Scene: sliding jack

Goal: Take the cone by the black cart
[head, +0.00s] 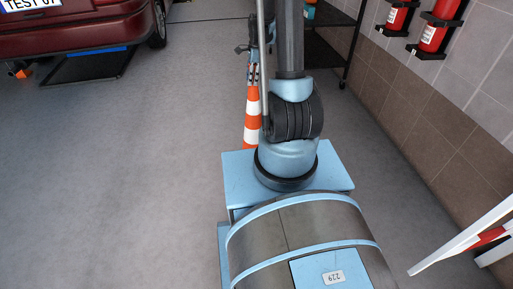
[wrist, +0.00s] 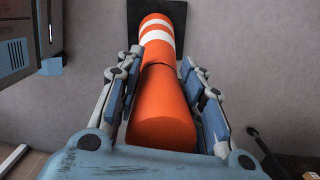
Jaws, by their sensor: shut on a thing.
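The orange cone with white bands (head: 251,118) stands upright in the head view, partly hidden behind my arm and base. In the wrist view the cone (wrist: 160,105) runs between the two fingers, with its dark square base beyond. My gripper (wrist: 160,76) is shut on the cone, with a finger along each side. In the head view my gripper (head: 253,72) is small, at the cone's upper part. The black cart (head: 322,50) stands behind my arm, to the right of the cone. Whether the cone's base touches the floor is unclear.
A dark red car (head: 75,32) is at the upper left, with a black platform (head: 92,68) beside it. Red extinguishers (head: 435,36) hang on the right wall. A white and red barrier (head: 480,238) is at the lower right. The left floor is clear.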

